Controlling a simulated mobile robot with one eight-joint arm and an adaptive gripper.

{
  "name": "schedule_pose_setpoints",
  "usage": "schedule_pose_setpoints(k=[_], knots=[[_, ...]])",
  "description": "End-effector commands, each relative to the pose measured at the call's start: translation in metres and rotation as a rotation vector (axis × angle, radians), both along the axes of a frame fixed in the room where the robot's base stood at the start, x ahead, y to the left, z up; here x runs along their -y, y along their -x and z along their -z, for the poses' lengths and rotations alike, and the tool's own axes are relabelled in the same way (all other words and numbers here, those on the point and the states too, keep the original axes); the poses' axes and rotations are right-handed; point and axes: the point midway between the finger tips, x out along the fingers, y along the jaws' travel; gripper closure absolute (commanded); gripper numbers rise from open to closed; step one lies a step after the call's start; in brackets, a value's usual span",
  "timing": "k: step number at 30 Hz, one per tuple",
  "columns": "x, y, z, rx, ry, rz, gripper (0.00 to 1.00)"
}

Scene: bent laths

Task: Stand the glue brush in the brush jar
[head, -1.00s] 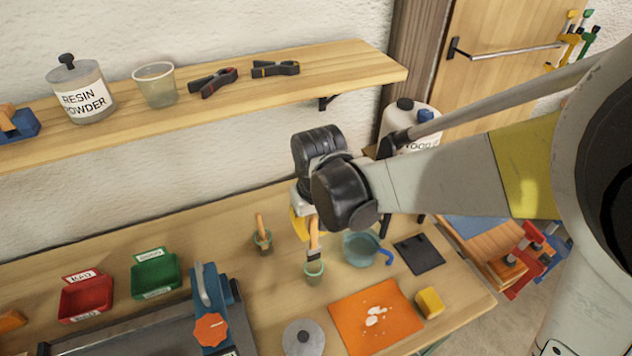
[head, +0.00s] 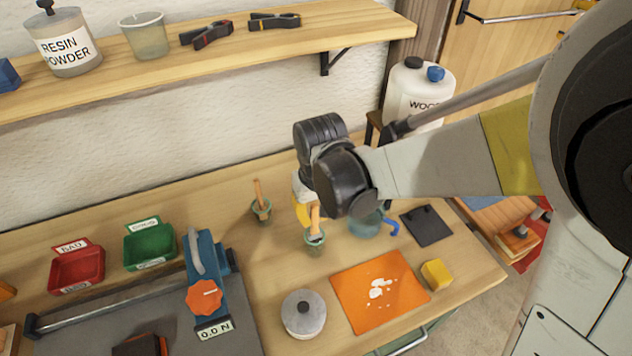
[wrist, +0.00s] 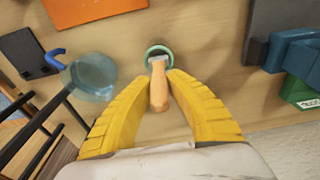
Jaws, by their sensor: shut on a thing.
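The glue brush (head: 315,219) has an orange wooden handle and a grey ferrule, and it points down. My gripper (wrist: 157,82) is shut on its handle, one yellow finger on each side; it also shows in the head view (head: 303,209). The brush jar (head: 314,246) is a small green cup on the bench directly below. The ferrule is at the jar's mouth and overlaps its rim in the wrist view (wrist: 158,49). The bristles are hidden, and I cannot tell how deep they reach.
A similar green jar (head: 262,212) with a wooden handle in it stands behind left. A clear bluish cup (head: 366,225) is close on the right. An orange mat (head: 350,310), a lidded metal pot (head: 303,316) and a yellow block (head: 437,274) are in front.

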Motion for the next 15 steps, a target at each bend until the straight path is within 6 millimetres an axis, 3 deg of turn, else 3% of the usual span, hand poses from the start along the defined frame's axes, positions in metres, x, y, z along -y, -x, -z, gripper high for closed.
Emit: schedule_pose_setpoints(k=[6,7,9,15], knots=[[0.0,0.0,-0.0002,0.0,0.0,0.0,1.0],[0.0,0.0,-0.0002,0.0,0.0,0.0,0.77],[0.0,0.0,-0.0002,0.0,0.0,0.0,0.6],[0.0,-0.0001,-0.0002,0.0,0.0,0.0,0.6]])
